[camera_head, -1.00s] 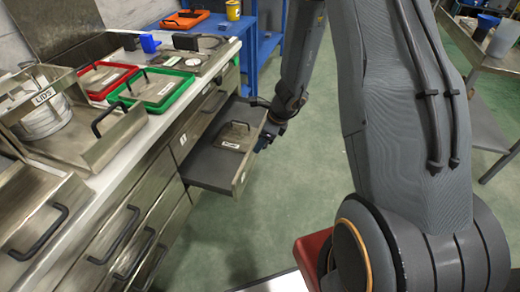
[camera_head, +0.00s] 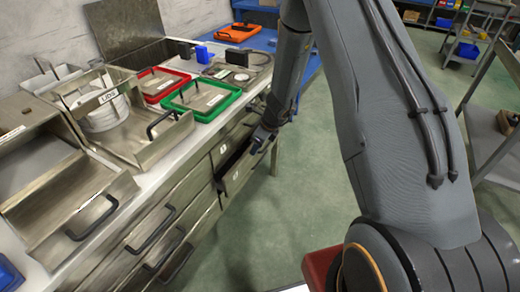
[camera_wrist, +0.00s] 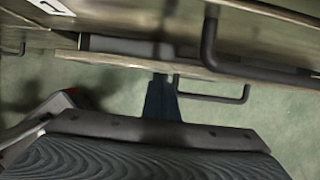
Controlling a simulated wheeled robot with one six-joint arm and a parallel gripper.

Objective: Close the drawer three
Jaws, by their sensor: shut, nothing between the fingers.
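The drawer being pushed (camera_head: 243,166) is in the counter's front, under the worktop. It stands slightly out, with a narrow dark gap at its left end. Its number is too small to read. My gripper (camera_head: 262,137) is shut and empty at the upper part of this drawer's front; whether it touches is hard to tell. In the wrist view my gripper (camera_wrist: 162,100) points down the middle, partly hidden by my wrist. A dark handle (camera_wrist: 212,40) and a lower handle (camera_wrist: 215,98) show beside it.
A green tray (camera_head: 203,100) and a red tray (camera_head: 160,84) lie on the worktop. Other drawers with dark handles (camera_head: 152,230) run along the front at left. The green floor (camera_head: 300,190) right of the counter is clear. A metal table (camera_head: 495,150) stands at far right.

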